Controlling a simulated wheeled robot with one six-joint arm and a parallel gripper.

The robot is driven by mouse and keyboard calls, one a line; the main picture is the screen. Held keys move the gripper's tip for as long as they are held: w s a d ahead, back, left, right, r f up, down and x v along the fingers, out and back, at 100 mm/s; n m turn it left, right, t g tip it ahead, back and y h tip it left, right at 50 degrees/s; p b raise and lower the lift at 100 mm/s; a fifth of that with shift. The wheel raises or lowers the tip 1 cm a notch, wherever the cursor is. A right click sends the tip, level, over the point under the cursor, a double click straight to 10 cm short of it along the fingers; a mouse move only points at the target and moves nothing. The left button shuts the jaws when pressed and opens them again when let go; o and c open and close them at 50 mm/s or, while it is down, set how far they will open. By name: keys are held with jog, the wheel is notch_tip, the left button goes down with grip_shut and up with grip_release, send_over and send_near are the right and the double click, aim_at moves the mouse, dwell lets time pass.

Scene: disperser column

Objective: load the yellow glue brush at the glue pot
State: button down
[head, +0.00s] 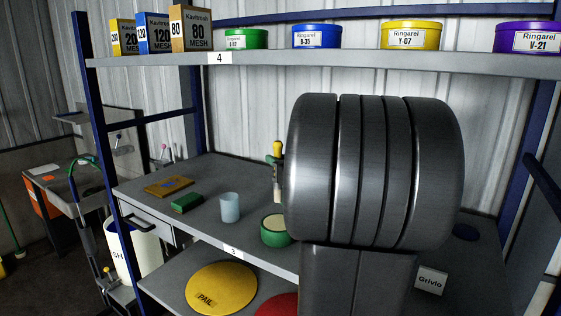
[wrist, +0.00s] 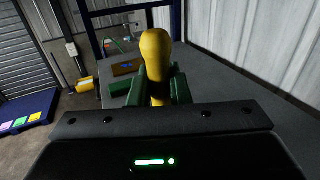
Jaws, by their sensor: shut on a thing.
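The yellow glue brush (wrist: 156,58) stands upright in my gripper (wrist: 158,92), its yellow handle between the two green fingers in the wrist view. In the head view the brush (head: 277,149) shows its yellow top just left of my large grey arm link, which hides most of the gripper. A green round pot with a pale inside (head: 273,237), likely the glue pot, stands on the bench, partly behind my arm. The brush appears above or behind this pot; I cannot tell whether its lower end touches it.
A pale blue cup (head: 230,208), a green block (head: 187,203) and a brown-yellow flat piece (head: 168,186) are on the bench (head: 140,193) to the left. Tins and boxes line the upper shelf (head: 270,62). A yellow disc (head: 221,282) lies on the lower shelf.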

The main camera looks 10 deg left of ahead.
jog(key=shift+s+d+f, duration=0.1)
jog(key=shift+s+f, duration=0.2)
jog(key=shift+s, duration=0.05)
jog(key=shift+s+f+b, duration=0.1)
jog(key=shift+f+b, duration=0.25)
jog(key=shift+b, duration=0.15)
jog(key=f+b, duration=0.2)
jog(key=f, duration=0.1)
jog(key=shift+w, duration=0.2)
jog(key=shift+f+b, duration=0.6)
jog(key=shift+s+f+b, duration=0.1)
jog(key=shift+f+b, duration=0.4)
jog(key=shift+f, duration=0.1)
dwell(0.6)
notch_tip(320, 180, up, 7)
jog(key=p, duration=0.6)
jog(key=shift+r, duration=0.15)
dwell(0.5)
